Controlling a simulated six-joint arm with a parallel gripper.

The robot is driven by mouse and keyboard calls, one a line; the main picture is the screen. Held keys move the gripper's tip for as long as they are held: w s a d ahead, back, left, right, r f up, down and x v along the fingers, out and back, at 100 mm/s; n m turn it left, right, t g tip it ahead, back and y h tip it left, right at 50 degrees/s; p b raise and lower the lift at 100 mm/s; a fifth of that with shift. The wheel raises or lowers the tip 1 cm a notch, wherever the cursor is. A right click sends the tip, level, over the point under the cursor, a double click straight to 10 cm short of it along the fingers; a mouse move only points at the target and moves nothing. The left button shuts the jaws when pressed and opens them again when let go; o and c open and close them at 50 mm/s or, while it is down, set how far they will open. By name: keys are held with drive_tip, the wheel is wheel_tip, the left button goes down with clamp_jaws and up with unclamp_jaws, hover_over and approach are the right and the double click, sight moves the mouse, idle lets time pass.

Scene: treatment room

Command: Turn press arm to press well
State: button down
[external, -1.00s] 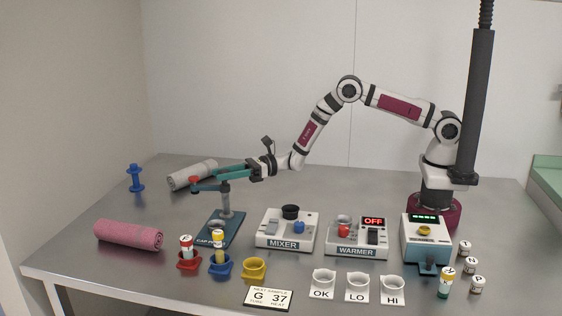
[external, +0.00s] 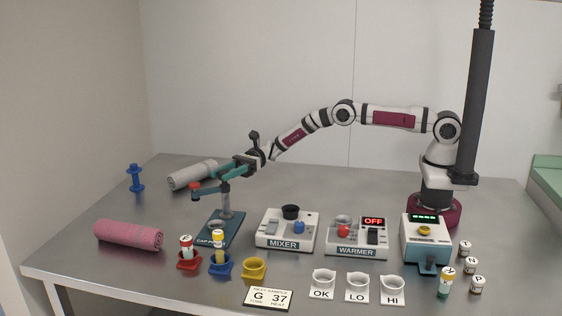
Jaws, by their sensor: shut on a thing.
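The cap press stands at the left middle of the table in the external view. Its dark teal base (external: 229,235) carries a grey post (external: 226,200) and a small press well (external: 217,225). The teal press arm (external: 208,189) sits on top of the post, with a red knob (external: 194,184) at its front left end. The exact contact of the fingers is small in view.
A grey roll (external: 188,177) lies close behind the press. A pink roll (external: 128,235) and a blue spool (external: 135,178) are to the left. Red (external: 188,263), blue (external: 220,268) and yellow (external: 254,270) holders stand in front. The mixer (external: 286,235) and warmer (external: 356,238) are at right.

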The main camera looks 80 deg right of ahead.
drive_tip(key=shift+a+n+g, duration=0.1)
drive_tip(key=shift+n+g, duration=0.3)
drive_tip(key=shift+g, duration=0.1)
drive_tip(key=shift+c, duration=2.3)
unclamp_jaws()
drive_tip(key=v, duration=1.6)
drive_tip(key=shift+f, duration=0.25)
